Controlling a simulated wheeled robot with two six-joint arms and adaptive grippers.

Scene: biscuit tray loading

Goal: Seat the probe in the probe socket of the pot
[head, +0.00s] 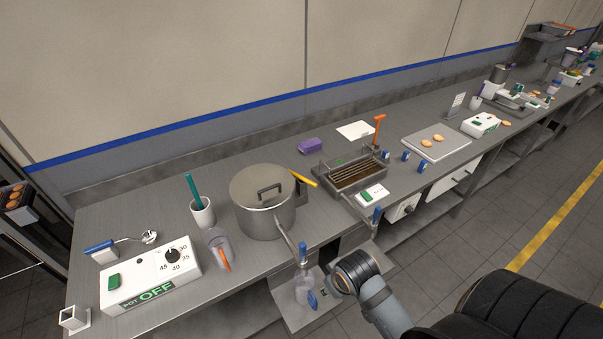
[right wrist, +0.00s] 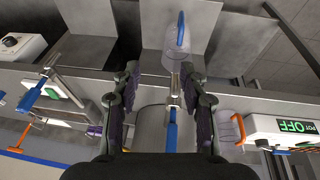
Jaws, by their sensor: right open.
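The lidded steel pot (head: 262,222) stands on the bench at the left centre in the head view. A pipe with a blue-handled tap (head: 303,254) runs from its front. A yellow rod (head: 304,179) shows at the pot's upper right side; I cannot tell whether it is the probe. The probe socket cannot be made out. My right gripper (right wrist: 160,71) is open in the right wrist view. The blue tap handle (right wrist: 173,127) appears between its fingers, with the pot (right wrist: 150,125) behind; contact cannot be told. My left gripper is out of view.
The pot's control box (head: 150,275) reads OFF at the left. A teal-handled tool stands in a white cup (head: 202,213). A clear jug (head: 308,290) sits on a low shelf below the tap. A fryer-like tank (head: 350,178) stands to the right.

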